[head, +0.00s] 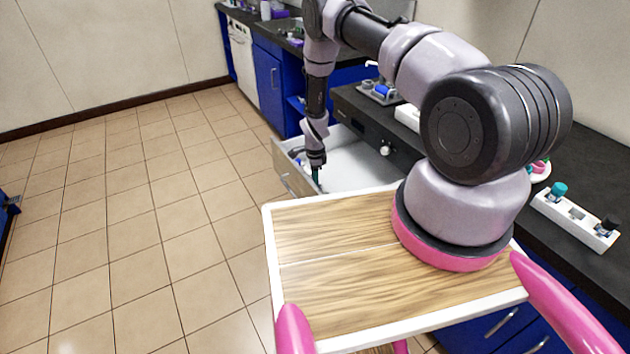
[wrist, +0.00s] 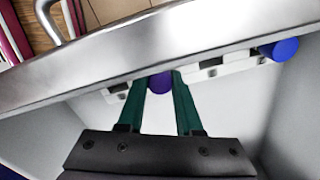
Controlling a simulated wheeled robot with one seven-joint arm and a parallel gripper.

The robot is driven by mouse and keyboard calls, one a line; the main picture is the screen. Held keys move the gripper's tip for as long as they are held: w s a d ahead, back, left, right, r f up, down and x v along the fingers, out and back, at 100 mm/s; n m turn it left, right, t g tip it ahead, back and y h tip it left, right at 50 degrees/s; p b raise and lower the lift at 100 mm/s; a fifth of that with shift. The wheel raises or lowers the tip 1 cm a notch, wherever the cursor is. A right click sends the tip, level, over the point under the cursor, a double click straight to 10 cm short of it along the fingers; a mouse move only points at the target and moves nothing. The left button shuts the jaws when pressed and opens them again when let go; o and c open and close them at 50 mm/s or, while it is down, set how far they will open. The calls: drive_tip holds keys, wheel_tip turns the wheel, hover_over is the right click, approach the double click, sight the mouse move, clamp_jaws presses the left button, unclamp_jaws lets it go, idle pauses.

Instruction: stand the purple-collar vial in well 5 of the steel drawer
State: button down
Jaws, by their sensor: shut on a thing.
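My gripper (wrist: 159,84) has its green fingers closed on the purple-collar vial (wrist: 160,82), seen nearly from above in the wrist view. The vial is at the white well strip (wrist: 238,64) behind the front wall of the steel drawer (wrist: 120,62). Its lower end is hidden, so I cannot tell whether it is seated in a well, and no well numbers are readable. In the head view the drawer (head: 360,165) stands open and my gripper (head: 316,176) points down just inside its front. The vial cannot be made out there.
A blue-capped vial (wrist: 284,48) stands at the strip's right end in the wrist view. A white rack (head: 575,220) with teal and black caps sits on the dark counter at right. Tiled floor (head: 130,220) left of the drawer is clear.

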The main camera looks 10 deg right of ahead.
drive_tip(key=shift+f, duration=0.15)
drive_tip(key=c, duration=0.6)
unclamp_jaws()
wheel_tip(320, 180, up, 12)
drive_tip(key=shift+r, duration=0.25)
